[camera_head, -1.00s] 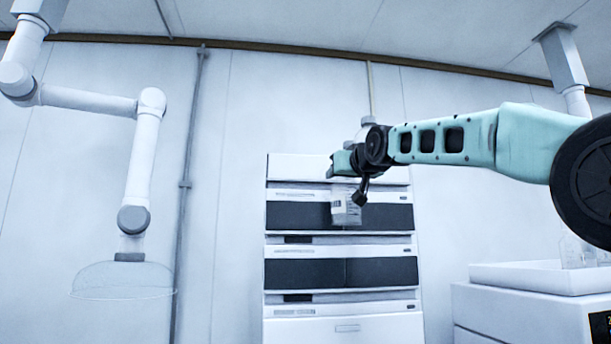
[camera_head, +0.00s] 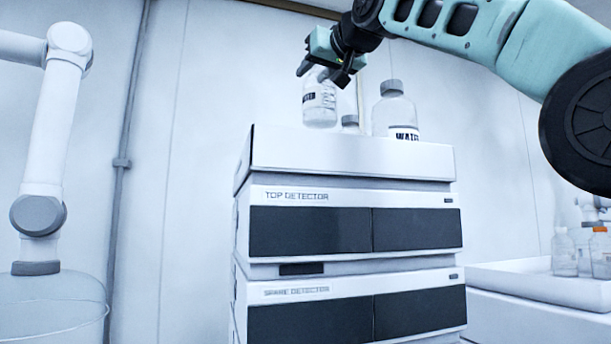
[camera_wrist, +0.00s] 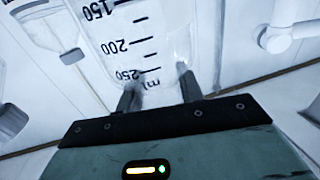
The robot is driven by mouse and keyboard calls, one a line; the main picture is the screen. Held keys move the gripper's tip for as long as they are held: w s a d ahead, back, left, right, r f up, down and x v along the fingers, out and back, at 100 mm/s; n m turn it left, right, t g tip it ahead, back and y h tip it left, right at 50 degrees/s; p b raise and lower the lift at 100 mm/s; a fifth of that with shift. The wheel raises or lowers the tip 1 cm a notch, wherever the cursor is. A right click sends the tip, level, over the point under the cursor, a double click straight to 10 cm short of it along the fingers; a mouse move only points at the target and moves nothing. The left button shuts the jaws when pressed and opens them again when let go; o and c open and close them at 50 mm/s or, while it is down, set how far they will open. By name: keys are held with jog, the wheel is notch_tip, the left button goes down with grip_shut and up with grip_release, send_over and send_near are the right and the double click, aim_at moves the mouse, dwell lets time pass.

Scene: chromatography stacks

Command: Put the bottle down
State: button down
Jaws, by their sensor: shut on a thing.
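My gripper (camera_head: 325,72) is shut on a clear bottle (camera_head: 319,104) with a printed label, at the top left of the instrument stack. In the wrist view the bottle (camera_wrist: 135,40) shows volume marks, with my two fingertips (camera_wrist: 158,88) on either side of it. The bottle is nearly upright in the head view. Its base is close to the top tray (camera_head: 350,158) of the stack; the tray's front wall may hide the lowest part, and I cannot tell whether it touches.
A larger bottle with a grey cap (camera_head: 395,112) stands on the stack to the right, with a smaller capped bottle (camera_head: 350,123) between. Below are the top detector (camera_head: 310,229) and spare detector (camera_head: 300,322). A white tray with bottles (camera_head: 520,285) is at right.

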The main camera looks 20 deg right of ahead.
jog(key=b, duration=0.2)
send_over(316, 127)
jog(key=f, duration=0.5)
jog(key=shift+w+f, duration=0.2)
jog(key=shift+f, duration=2.2)
jog(key=shift+f+b, duration=0.2)
jog(key=shift+b, duration=0.1)
jog(key=c, duration=0.9)
grip_release()
jog(key=shift+s+r, duration=0.1)
jog(key=shift+r, duration=0.1)
jog(key=s+b, duration=0.2)
jog(key=s, duration=0.1)
jog(key=s+d+b, duration=0.1)
jog(key=s+b, duration=0.1)
jog(key=s, duration=0.2)
jog(key=s+d+b, duration=0.1)
jog(key=s+b, duration=0.1)
jog(key=s, duration=0.1)
jog(key=shift+s+d+f, duration=0.1)
jog(key=shift+s+f, duration=0.05)
jog(key=shift+s, duration=0.05)
jog(key=shift+s+d, duration=0.1)
jog(key=shift+s, duration=0.5)
